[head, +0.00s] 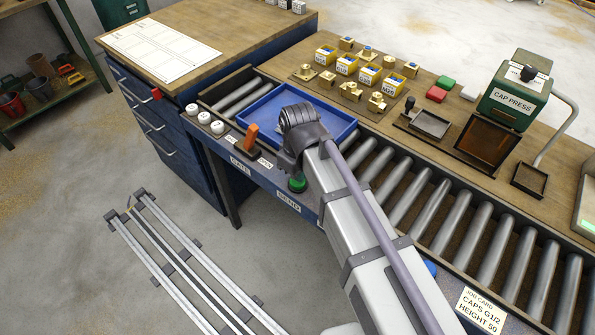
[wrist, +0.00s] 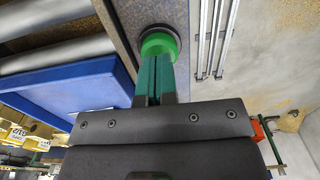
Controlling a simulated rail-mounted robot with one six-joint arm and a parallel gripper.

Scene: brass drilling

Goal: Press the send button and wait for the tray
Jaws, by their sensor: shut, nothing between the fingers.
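The send button (head: 297,184) is a green round button on the blue front rail of the conveyor, beside the SEND label (head: 289,201). It also shows in the wrist view (wrist: 159,42), bright green in a dark ring. My gripper (wrist: 154,68) is shut and empty, its green fingertips at the button's edge in the wrist view; I cannot tell whether they press it. In the head view my arm hides the gripper. The blue tray (head: 255,112) sits on the conveyor rollers, partly behind my wrist, and also shows in the wrist view (wrist: 75,95). It looks empty where visible.
An orange gate lever (head: 252,137) and white knobs (head: 204,118) stand left of the button on the rail. Bare rollers (head: 430,210) run to the right. Brass parts, yellow bins (head: 347,64) and a green cap press (head: 513,100) stand on the bench behind.

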